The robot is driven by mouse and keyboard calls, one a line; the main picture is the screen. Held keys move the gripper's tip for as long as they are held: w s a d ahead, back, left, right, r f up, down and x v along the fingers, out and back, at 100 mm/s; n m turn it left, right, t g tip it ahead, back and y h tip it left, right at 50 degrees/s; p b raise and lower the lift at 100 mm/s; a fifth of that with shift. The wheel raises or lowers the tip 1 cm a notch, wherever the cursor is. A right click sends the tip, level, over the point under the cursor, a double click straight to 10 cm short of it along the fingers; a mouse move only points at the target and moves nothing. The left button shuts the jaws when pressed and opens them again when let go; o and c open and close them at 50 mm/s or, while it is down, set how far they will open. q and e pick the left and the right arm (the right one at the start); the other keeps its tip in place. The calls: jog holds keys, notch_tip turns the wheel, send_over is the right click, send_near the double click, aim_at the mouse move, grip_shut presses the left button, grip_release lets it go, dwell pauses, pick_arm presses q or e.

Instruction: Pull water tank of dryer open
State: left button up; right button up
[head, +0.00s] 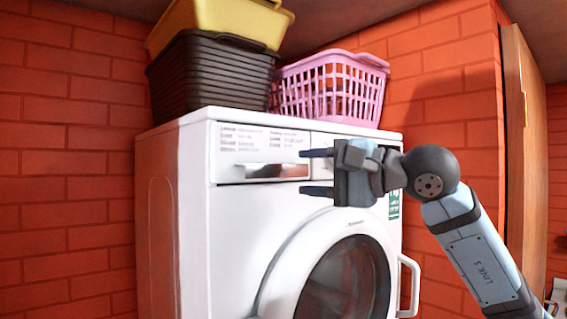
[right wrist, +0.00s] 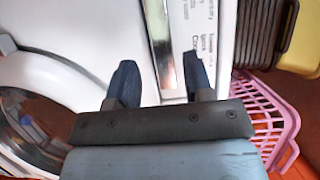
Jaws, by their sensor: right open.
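The white dryer (head: 215,240) stands against the brick wall. Its water tank drawer (head: 262,140) is at the upper left of the front, flush with the body, with a silver recessed handle (head: 278,171). My right gripper (head: 318,172) is open in front of the dryer, at the right end of the handle, one finger above its level and one below. In the right wrist view the silver handle (right wrist: 166,45) shows between the two fingers, beyond the tips. Nothing is held. I cannot tell whether the fingertips touch the panel. My left gripper is not in view.
A pink basket (head: 330,88), a dark brown basket (head: 212,75) and a yellow basket (head: 228,20) sit on top of the dryer. The round door (head: 335,270) is below the drawer. A wooden panel (head: 523,150) stands at the right, and brick wall shows at the left.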

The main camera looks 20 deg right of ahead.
aim_at(280, 173)
jog(key=p+x, duration=0.1)
jog(key=x, duration=0.4)
jog(key=shift+w+a, duration=0.1)
grip_shut()
jog(key=shift+f, duration=0.1)
